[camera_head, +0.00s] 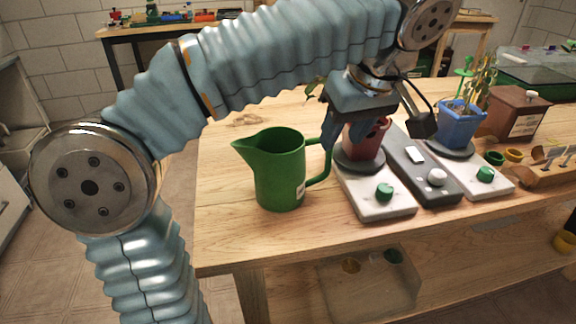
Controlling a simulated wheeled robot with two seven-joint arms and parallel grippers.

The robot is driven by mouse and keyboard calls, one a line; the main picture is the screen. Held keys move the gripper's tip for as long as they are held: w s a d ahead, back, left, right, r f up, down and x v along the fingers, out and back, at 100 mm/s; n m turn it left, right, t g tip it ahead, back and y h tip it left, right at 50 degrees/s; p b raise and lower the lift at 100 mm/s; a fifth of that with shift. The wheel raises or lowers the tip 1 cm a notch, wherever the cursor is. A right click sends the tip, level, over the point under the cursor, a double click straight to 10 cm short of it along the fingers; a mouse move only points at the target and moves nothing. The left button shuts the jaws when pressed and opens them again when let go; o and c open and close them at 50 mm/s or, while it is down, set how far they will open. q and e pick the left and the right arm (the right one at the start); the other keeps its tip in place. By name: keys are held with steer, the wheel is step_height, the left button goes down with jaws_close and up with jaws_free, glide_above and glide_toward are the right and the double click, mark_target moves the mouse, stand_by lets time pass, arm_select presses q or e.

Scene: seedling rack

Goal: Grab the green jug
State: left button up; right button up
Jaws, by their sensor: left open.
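The green jug (279,172) stands upright on the wooden table, its spout to the left and its handle to the right. My left gripper (348,140) points down just right of the jug, next to its handle and over a dark red pot (366,143). Its fingers are open, one beside the jug handle and the other partly hidden near the pot. I cannot tell whether a finger touches the handle. My right gripper does not show.
White bases with green knobs (384,191) and a grey base with a white knob (437,178) stand right of the jug. Behind are a blue pot (459,125) and a brown box (514,113). The tabletop left of the jug is clear.

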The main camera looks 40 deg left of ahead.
mark_target(330, 162)
arm_select(q)
steer(key=b+x, duration=0.1)
steer(key=x, duration=0.7)
steer(key=shift+a+f, duration=0.1)
steer(key=shift+f, duration=0.25)
steer(key=shift+c, duration=0.2)
jaws_close()
